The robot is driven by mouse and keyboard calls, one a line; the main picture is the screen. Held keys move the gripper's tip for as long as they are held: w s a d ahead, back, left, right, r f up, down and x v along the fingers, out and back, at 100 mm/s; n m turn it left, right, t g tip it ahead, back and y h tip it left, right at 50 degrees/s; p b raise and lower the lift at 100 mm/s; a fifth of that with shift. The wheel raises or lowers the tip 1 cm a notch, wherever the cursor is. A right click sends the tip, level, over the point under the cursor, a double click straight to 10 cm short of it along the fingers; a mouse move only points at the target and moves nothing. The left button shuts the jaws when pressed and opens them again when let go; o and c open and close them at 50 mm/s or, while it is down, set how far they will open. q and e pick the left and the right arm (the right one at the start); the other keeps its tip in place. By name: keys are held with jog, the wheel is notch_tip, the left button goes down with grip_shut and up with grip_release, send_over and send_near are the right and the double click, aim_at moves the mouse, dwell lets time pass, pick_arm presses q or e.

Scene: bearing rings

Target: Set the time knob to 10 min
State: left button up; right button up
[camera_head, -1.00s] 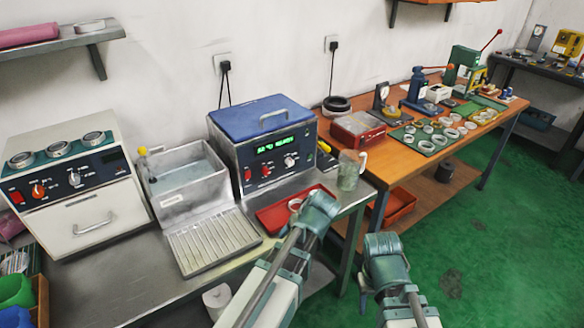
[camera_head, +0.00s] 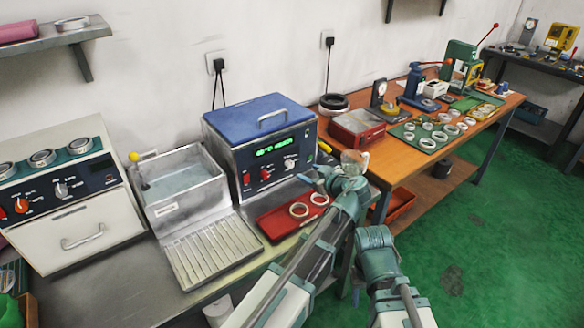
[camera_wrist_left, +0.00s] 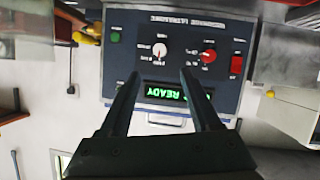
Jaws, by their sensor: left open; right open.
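The ultrasonic cleaner (camera_head: 240,135) has a blue lid, a dark front panel and a lit green display (camera_head: 272,148). A white knob (camera_head: 290,163) and a red knob (camera_head: 266,172) sit below the display. In the left wrist view the panel is upside down, with the white knob (camera_wrist_left: 160,49), red knob (camera_wrist_left: 208,56) and display reading READY (camera_wrist_left: 165,91). The knob labels are too small to read surely. My left gripper (camera_head: 312,182) is open and empty in front of the panel, apart from the knobs; its fingers also show up close (camera_wrist_left: 160,85). My right gripper (camera_head: 374,238) hangs low at right, its fingers unclear.
A red tray (camera_head: 272,228) with metal rings lies before the cleaner. A glass jar (camera_head: 354,160) stands close to my left gripper. A water basin (camera_head: 180,180) and drain rack (camera_head: 205,250) are to the left. A red switch (camera_wrist_left: 237,65) is near the red knob.

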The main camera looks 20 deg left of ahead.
aim_at(291, 165)
pick_arm(q)
jog(key=b+x, duration=0.3)
jog(key=x, duration=0.7)
jog(key=shift+d+f, duration=0.1)
jog(key=shift+b+x, duration=0.45)
jog(key=shift+x, duration=0.45)
grip_shut()
